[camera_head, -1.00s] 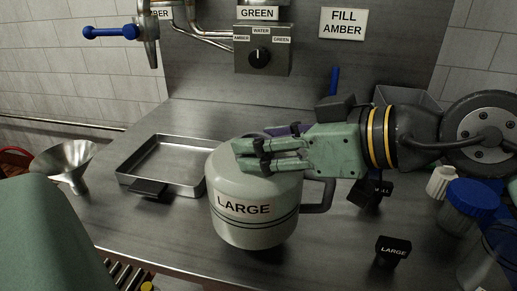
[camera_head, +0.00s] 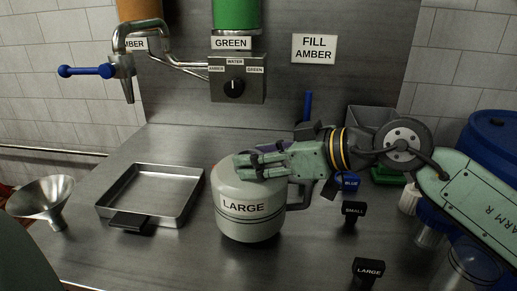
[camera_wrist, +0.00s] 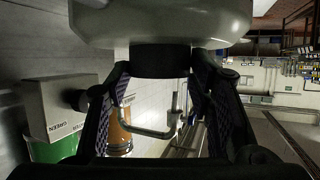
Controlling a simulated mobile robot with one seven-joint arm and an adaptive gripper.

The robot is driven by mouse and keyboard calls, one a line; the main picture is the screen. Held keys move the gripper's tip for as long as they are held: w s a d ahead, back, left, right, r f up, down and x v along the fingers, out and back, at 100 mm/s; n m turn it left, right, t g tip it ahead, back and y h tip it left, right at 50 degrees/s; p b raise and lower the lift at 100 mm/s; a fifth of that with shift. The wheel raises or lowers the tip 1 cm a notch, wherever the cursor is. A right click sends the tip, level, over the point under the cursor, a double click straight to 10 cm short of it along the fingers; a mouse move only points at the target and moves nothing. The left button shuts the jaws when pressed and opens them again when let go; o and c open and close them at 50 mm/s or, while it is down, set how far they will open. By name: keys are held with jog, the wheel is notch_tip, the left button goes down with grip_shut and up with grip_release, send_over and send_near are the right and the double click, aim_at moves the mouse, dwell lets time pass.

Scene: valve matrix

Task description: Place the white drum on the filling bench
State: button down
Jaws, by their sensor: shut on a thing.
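The white drum (camera_head: 240,222), labelled LARGE, is upright over the steel filling bench (camera_head: 170,262). Its base is at or just above the bench top; I cannot tell whether it touches. A dark side handle (camera_head: 300,196) is at its right. My gripper (camera_head: 262,160) reaches in from the right across the drum's top. In the wrist view my gripper (camera_wrist: 163,68) is shut on a dark part of the drum, and the pale drum body (camera_wrist: 165,24) fills the top. The exact grip is partly hidden by my fingers in the head view.
A shallow steel tray (camera_head: 185,215) and a funnel (camera_head: 42,195) stand left. A tap (camera_head: 125,65), a selector box (camera_head: 237,80) and a FILL AMBER sign (camera_head: 314,48) are behind.

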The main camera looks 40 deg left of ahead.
jog(key=shift+f+p, duration=0.3)
jog(key=shift+f, duration=0.7)
jog(key=shift+f, duration=0.15)
jog(key=c, duration=0.8)
grip_release()
jog(key=shift+o, duration=0.2)
jog(key=b+v, duration=0.3)
jog(key=v, duration=0.9)
jog(key=shift+d, duration=0.1)
